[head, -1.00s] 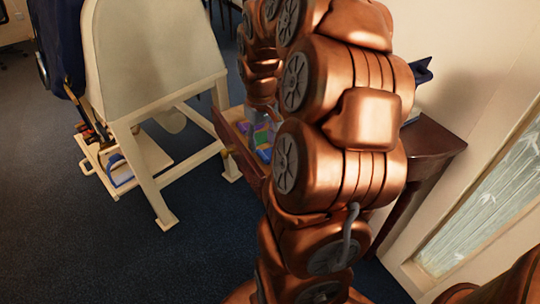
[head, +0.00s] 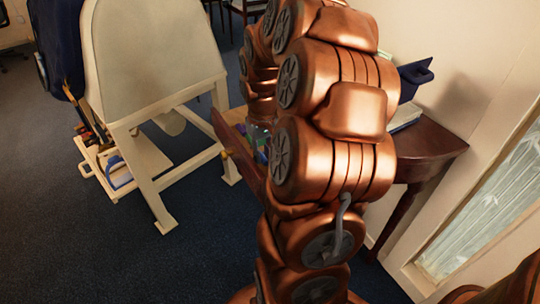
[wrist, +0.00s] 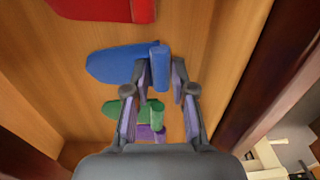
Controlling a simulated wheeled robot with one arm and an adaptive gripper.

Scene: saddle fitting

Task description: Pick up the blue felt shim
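The blue felt shim (wrist: 115,64) lies flat on the wooden floor of an open drawer (wrist: 225,40) in the wrist view. An upright blue cylindrical grip (wrist: 160,66) stands at its right end. My gripper (wrist: 163,82) is open, with its fingertips on either side of this grip. A narrow gap shows on the right; I cannot tell whether the left finger touches. In the head view my arm hides most of the drawer (head: 236,146) and the shim cannot be made out clearly.
A red shim (wrist: 95,8) lies beyond the blue one; green (wrist: 120,108) and purple (wrist: 150,134) shims lie nearer, partly under my gripper. The drawer walls are close. A cream stand (head: 150,60) is at left, a dark wooden table (head: 430,145) at right.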

